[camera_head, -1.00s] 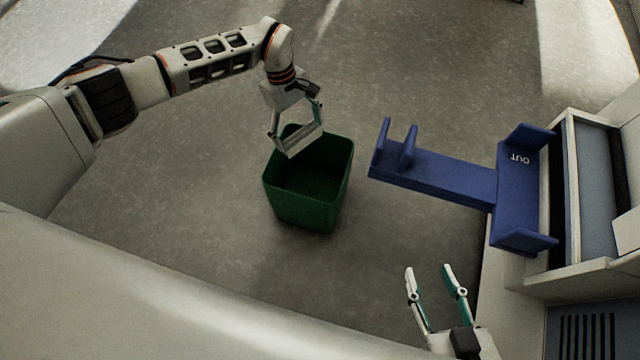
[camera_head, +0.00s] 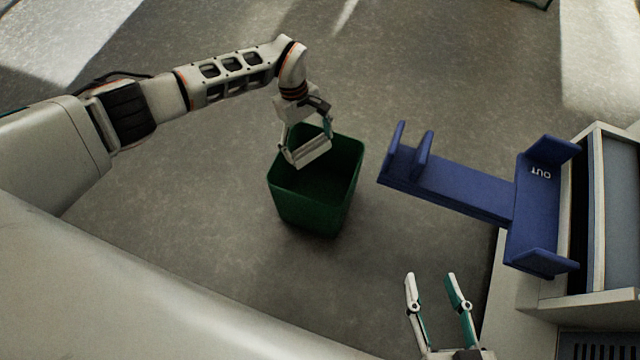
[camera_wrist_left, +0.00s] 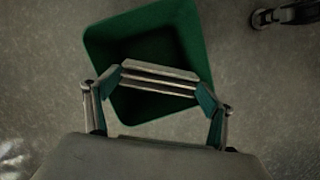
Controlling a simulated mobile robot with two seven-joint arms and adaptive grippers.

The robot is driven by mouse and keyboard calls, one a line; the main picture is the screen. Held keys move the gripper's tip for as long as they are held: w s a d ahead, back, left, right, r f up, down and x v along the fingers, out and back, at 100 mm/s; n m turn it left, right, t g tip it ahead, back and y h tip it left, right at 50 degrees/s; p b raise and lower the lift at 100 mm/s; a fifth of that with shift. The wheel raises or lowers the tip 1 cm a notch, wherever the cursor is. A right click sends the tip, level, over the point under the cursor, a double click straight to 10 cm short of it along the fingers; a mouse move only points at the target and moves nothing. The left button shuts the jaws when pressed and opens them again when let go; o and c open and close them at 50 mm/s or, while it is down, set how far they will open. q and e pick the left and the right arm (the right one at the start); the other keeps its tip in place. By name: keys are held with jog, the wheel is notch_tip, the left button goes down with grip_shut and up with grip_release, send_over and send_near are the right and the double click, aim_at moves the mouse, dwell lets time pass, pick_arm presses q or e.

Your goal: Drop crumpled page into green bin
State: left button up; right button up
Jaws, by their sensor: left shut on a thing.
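The green bin (camera_head: 312,212) stands upright on the floor in the middle of the head view. Its open top faces up, and the part of its inside that I see is dark and looks empty. My left gripper (camera_head: 308,152) is over the bin's opening, near its far left side. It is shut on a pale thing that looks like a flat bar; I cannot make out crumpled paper. In the left wrist view the left gripper (camera_wrist_left: 160,78) lies across the green bin (camera_wrist_left: 190,35). My right gripper (camera_head: 436,278) is open and empty, apart from the bin.
A blue tray-like stand (camera_head: 460,190) marked OUT is to the right of the bin, with upright tabs. It adjoins a pale cabinet or machine (camera_head: 600,200) at the right edge. The grey floor around the bin is clear.

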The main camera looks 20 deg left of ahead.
pick_arm(q)
jog(key=o, duration=0.8)
jog(key=shift+o, duration=0.2)
jog(key=shift+r, duration=0.1)
jog(key=v, duration=1.2)
